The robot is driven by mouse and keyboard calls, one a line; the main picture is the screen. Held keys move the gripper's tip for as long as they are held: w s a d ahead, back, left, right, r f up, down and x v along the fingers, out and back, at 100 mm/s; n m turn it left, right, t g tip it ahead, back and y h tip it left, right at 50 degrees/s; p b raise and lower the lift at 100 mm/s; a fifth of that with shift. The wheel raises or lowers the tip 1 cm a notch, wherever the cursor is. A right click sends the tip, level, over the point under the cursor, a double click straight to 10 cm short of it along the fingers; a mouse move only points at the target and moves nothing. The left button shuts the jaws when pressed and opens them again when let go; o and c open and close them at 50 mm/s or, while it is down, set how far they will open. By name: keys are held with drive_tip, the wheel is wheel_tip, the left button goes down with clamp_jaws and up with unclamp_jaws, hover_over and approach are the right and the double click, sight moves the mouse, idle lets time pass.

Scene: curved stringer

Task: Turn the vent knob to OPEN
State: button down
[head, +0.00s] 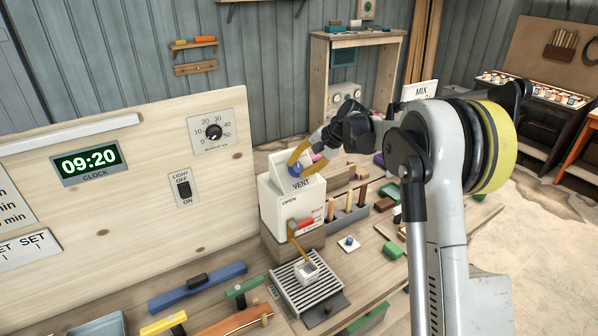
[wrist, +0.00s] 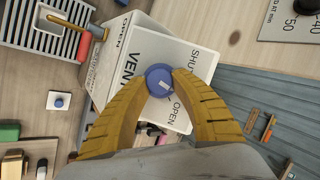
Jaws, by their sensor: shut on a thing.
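The blue vent knob (head: 295,170) sits on the sloped white face of the vent box (head: 279,213), above the word VENT. In the wrist view the knob (wrist: 157,79) is round, with a small pale mark on its face. The word SHUT stands at the upper right of the knob and OPEN at its lower right. I cannot tell for certain which word the mark points to. My gripper (wrist: 161,82) has its two yellow fingers closed on the knob from both sides. In the head view my gripper (head: 303,163) reaches the knob from the right.
A red-handled lever (head: 303,223) is on the box's lower front, above a slatted metal tray (head: 306,287) with a small white cup. A wooden panel with a clock (head: 89,162), dial (head: 213,131) and light switch (head: 184,189) stands left. Tools and blocks crowd the bench.

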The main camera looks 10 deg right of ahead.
drive_tip(key=m+b, duration=0.1)
drive_tip(key=m, duration=0.1)
drive_tip(key=m+t+y+b, duration=0.1)
drive_tip(key=m, duration=0.2)
drive_tip(key=shift+s+d+f+t+b, duration=0.1)
drive_tip(key=shift+f+t+b, duration=0.1)
drive_tip(key=shift+t+b, duration=0.15)
drive_tip(key=shift+m, duration=0.4)
drive_tip(key=c, duration=1)
unclamp_jaws()
drive_tip(key=v, duration=1.2)
drive_tip(key=shift+d, duration=0.1)
